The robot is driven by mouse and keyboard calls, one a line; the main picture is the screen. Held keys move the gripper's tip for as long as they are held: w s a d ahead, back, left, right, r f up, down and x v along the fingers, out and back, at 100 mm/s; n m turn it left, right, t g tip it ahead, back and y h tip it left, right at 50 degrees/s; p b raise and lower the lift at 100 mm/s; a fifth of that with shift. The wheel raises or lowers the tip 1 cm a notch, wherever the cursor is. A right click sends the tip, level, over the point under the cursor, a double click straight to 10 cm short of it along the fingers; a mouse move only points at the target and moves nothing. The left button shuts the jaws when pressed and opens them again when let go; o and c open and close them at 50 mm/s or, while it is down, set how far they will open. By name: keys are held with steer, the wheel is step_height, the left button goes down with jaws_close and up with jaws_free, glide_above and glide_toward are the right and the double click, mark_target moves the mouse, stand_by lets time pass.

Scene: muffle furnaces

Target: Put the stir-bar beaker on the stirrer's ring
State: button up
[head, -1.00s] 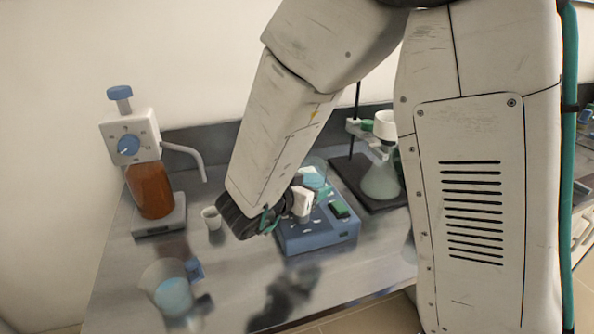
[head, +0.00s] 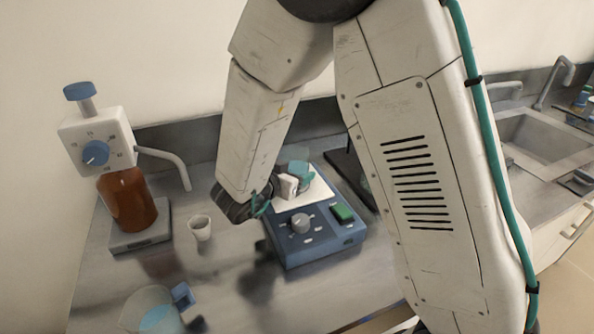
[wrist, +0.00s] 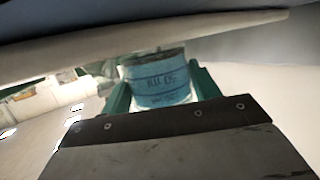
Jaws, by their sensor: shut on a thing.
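My gripper (wrist: 161,92) is shut on a beaker of blue liquid (wrist: 158,80), with one green finger on each side of it in the wrist view. The beaker has dark markings on its wall. In the head view my gripper (head: 292,186) and part of the beaker (head: 300,170) are over the white top of the blue stirrer (head: 318,242). Whether the beaker touches that top, and whether a stir bar is inside, I cannot tell. My wrist hides the stirrer's left back part and any ring mark.
A second beaker with blue liquid (head: 157,318) stands at the front left. A small white cup (head: 200,228) stands left of the stirrer. An amber bottle with a dispenser (head: 128,200) stands at the left. A sink (head: 545,140) is at the far right.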

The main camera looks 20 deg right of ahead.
steer(key=o, duration=1.1)
steer(key=shift+f, duration=0.1)
steer(key=shift+a, duration=0.1)
